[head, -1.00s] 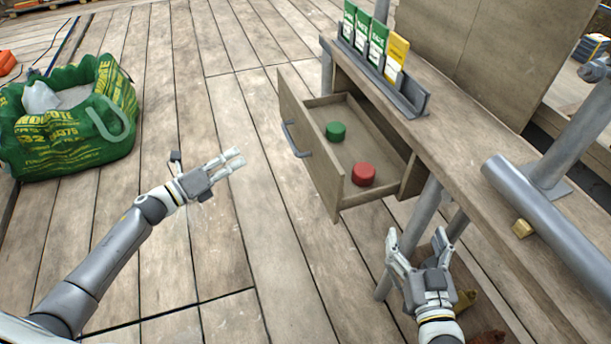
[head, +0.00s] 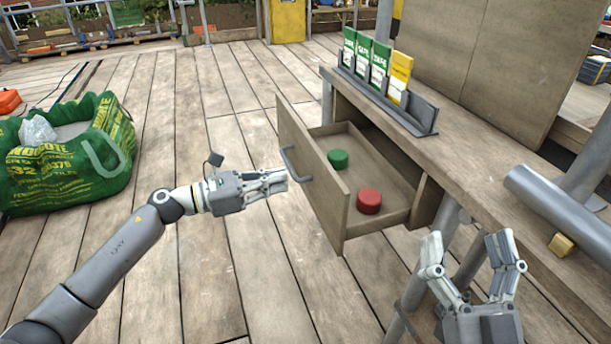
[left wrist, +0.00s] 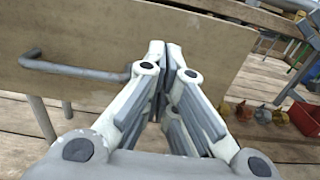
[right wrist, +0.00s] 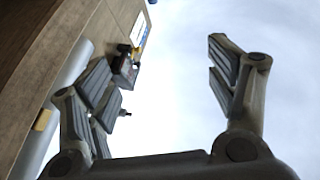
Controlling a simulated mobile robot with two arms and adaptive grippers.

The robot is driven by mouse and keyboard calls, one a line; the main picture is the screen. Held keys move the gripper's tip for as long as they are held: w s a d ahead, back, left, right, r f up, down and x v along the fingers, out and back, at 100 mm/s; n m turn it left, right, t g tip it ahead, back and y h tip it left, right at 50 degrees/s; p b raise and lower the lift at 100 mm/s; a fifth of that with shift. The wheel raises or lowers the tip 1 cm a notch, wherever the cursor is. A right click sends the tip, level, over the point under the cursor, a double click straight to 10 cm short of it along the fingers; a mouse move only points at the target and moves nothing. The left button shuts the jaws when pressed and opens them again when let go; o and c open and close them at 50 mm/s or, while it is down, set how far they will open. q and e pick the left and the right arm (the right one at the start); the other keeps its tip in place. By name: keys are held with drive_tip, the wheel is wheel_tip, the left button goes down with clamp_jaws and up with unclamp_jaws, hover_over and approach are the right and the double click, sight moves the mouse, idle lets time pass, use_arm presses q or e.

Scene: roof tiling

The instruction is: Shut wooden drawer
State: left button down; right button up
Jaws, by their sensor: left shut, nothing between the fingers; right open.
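The wooden drawer (head: 318,188) stands pulled out of the wooden bench, with a grey bar handle (head: 296,164) on its front. Inside lie a green round piece (head: 338,158) and a red round piece (head: 369,201). My left gripper (head: 284,180) is shut and empty, its fingertips close to the drawer front just below the handle. In the left wrist view the drawer front (left wrist: 100,40) lies right beyond the closed fingers; contact cannot be told. My right gripper (head: 468,245) is open and empty, in front of the bench, right of the drawer.
The wooden bench (head: 465,150) carries a rack (head: 385,95) of green and yellow packets, a grey pipe (head: 560,205) and a small brass block (head: 561,244). A green bag (head: 60,165) stands on the deck at left. The deck between bag and drawer is clear.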

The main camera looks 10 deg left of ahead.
sight(317, 172)
use_arm(q)
drive_tip(key=x, duration=0.6)
drive_tip(key=shift+w+d, duration=0.25)
drive_tip(key=shift+d, duration=0.05)
use_arm(e)
drive_tip(key=shift+s+r+t, duration=0.3)
drive_tip(key=shift+r+t, duration=0.1)
drive_tip(key=shift+r, duration=0.1)
drive_tip(key=shift+s+r+t, duration=0.3)
drive_tip(key=shift+r+t, duration=0.1)
drive_tip(key=shift+r, duration=0.1)
